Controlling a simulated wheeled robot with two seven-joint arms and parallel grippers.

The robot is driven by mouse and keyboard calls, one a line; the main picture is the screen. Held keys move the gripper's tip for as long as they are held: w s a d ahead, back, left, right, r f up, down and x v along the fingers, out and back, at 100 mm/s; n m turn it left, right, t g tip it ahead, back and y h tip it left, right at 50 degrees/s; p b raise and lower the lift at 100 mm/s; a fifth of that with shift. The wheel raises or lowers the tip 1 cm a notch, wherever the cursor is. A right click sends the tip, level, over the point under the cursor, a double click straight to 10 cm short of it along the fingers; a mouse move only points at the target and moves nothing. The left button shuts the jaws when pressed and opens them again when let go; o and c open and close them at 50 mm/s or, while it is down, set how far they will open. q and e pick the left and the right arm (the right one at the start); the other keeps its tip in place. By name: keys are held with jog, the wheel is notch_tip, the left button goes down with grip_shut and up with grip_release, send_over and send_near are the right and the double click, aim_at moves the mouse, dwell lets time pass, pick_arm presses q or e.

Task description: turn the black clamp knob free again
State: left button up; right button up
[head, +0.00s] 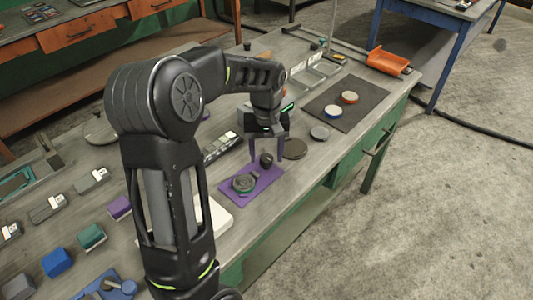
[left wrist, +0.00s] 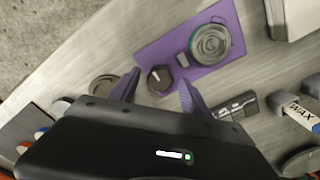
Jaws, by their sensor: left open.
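The black clamp knob (head: 266,160) stands at the back end of a purple plate (head: 262,184) on the workbench. In the left wrist view the knob (left wrist: 159,79) is round and dark with a pale mark on top. My left gripper (head: 268,152) points down above it, open, with its two purple fingers on either side of the knob. I cannot tell whether a finger touches it. A round grey-green part (left wrist: 210,43) sits on the same plate, beside the knob. My right gripper is not in view.
A dark disc (head: 295,148) and a grey disc (head: 320,132) lie on the bench beyond the plate. A dark mat (head: 330,108) holds round parts. An orange tray (head: 388,62) is at the far end. Blocks (head: 57,262) lie at the near left.

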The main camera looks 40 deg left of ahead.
aim_at(267, 157)
pick_arm(q)
notch_tip(267, 157, up, 8)
jog(key=shift+f, duration=0.2)
dwell(0.6)
